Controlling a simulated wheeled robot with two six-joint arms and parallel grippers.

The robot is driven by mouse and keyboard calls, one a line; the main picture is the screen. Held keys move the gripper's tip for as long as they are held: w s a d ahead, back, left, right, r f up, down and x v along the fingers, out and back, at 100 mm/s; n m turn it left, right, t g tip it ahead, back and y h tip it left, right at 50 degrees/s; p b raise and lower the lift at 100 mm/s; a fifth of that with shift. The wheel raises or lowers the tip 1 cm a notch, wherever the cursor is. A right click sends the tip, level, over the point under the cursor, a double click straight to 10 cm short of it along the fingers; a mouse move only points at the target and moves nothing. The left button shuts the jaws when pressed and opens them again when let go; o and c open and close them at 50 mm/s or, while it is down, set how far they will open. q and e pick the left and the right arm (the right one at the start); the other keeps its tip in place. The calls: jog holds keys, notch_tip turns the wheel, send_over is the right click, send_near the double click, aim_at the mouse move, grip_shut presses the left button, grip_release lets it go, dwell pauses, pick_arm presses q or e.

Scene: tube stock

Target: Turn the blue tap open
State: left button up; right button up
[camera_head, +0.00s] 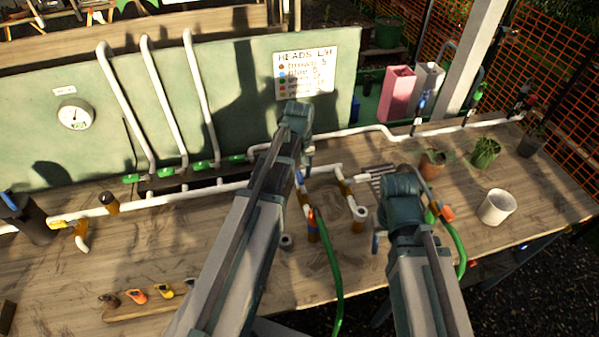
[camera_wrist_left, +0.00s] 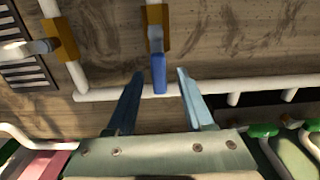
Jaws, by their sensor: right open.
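The blue tap has a brass body (camera_wrist_left: 155,28) and a blue lever handle (camera_wrist_left: 158,74) in the left wrist view, on a white pipe branch. In the head view the blue lever (camera_head: 299,178) shows just below my left gripper (camera_head: 307,158). In the left wrist view my left gripper (camera_wrist_left: 160,75) is open, with the blue lever between its two fingertips. A gap shows on both sides of the lever. My right gripper (camera_head: 377,242) is in the right half of the bench, near the white pipe end; its fingers are partly hidden by the arm.
A second tap with a pale lever (camera_wrist_left: 28,48) stands beside the blue one. A green hose (camera_head: 334,270) rises close by. Plant pots and a white cup (camera_head: 497,207) stand at right. A green panel with a sign (camera_head: 305,74) stands behind.

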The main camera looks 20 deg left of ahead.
aim_at(299, 175)
pick_arm(q)
jog(key=shift+r, duration=0.1)
notch_tip(299, 175, up, 14)
jog(key=p, duration=1.3)
jog(key=shift+p, duration=0.4)
jog(key=shift+f, duration=0.2)
